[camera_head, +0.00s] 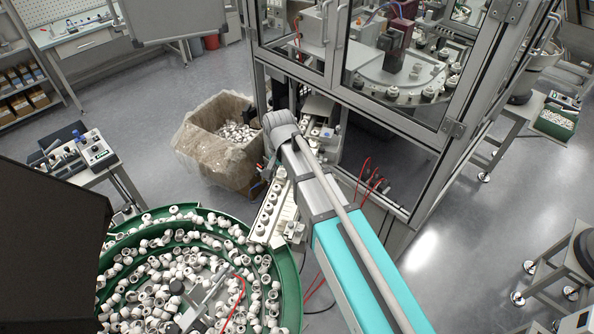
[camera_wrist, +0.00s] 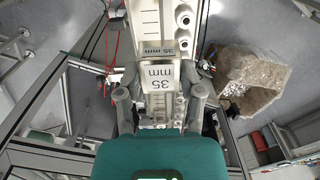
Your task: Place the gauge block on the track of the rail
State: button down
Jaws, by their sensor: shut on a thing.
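The gauge block (camera_wrist: 158,76) is a silver-grey block marked "35 mm" in the wrist view. My gripper (camera_wrist: 160,84) is shut on it, with a grey finger on either side. The rail (camera_wrist: 146,22) is a pale metal strip running up the wrist view beyond the block, with a row of white round caps (camera_wrist: 184,19) along its right side. The block overlaps the rail in this view; whether it touches it, I cannot tell. In the head view the rail (camera_head: 262,228) with caps runs beside my arm, which hides my gripper and the block.
A green bowl feeder (camera_head: 288,268) full of white caps stands at the lower left. A lined bin (camera_head: 193,156) of white parts stands left of the rail. A glazed machine frame (camera_head: 440,165) rises behind and to the right. Red hoses (camera_head: 364,172) hang near the rail.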

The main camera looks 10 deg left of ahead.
jog(key=shift+w, duration=0.25)
jog(key=shift+s+a, duration=0.1)
jog(key=shift+a, duration=0.05)
dwell(0.4)
jog(key=shift+w+f+b, duration=0.3)
jog(key=shift+w+b, duration=0.05)
jog(key=shift+w, duration=0.25)
jog(key=w+d+f+b, duration=0.1)
jog(key=w+f+b, duration=0.1)
jog(key=w, duration=0.1)
jog(key=w+d+f+b, duration=0.1)
jog(key=w+f+b, duration=0.2)
jog(key=w, duration=0.1)
jog(key=w+f+b, duration=0.2)
jog(key=w, duration=0.2)
jog(key=shift+d+f+b, duration=0.3)
jog(key=shift+d+f, duration=0.05)
jog(key=shift+d, duration=0.05)
jog(key=shift+w+d+f+b, duration=0.1)
jog(key=shift+w+f+b, duration=0.25)
jog(key=shift+w, duration=0.05)
